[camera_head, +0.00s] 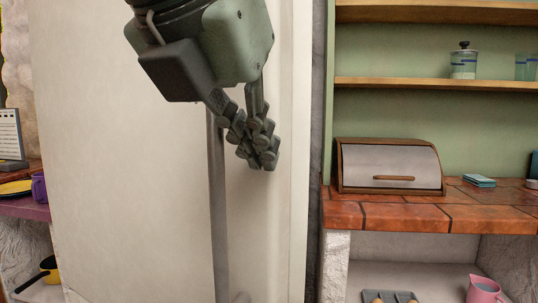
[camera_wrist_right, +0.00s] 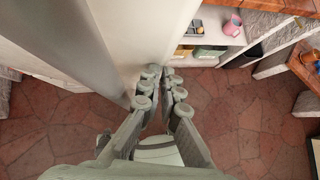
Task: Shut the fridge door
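The fridge door (camera_head: 120,150) is a tall pale panel filling the left and middle of the head view. A long grey vertical handle (camera_head: 218,230) runs down it, its top hidden behind my right gripper. My right gripper (camera_head: 262,162) hangs in front of the door by its right edge, fingers pointing down, just right of the handle. In the right wrist view the fingertips (camera_wrist_right: 165,78) are together with nothing between them, close to a pale panel (camera_wrist_right: 150,30). I cannot tell whether they touch it, or whether the door stands ajar. My left gripper is not in view.
Right of the fridge, a tiled counter (camera_head: 440,215) holds a bread box (camera_head: 390,167). Shelves with a glass jar (camera_head: 463,62) are above, a pink jug (camera_head: 484,290) below. A purple mug (camera_head: 39,187) stands at the left. The tiled floor (camera_wrist_right: 235,120) is mostly clear.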

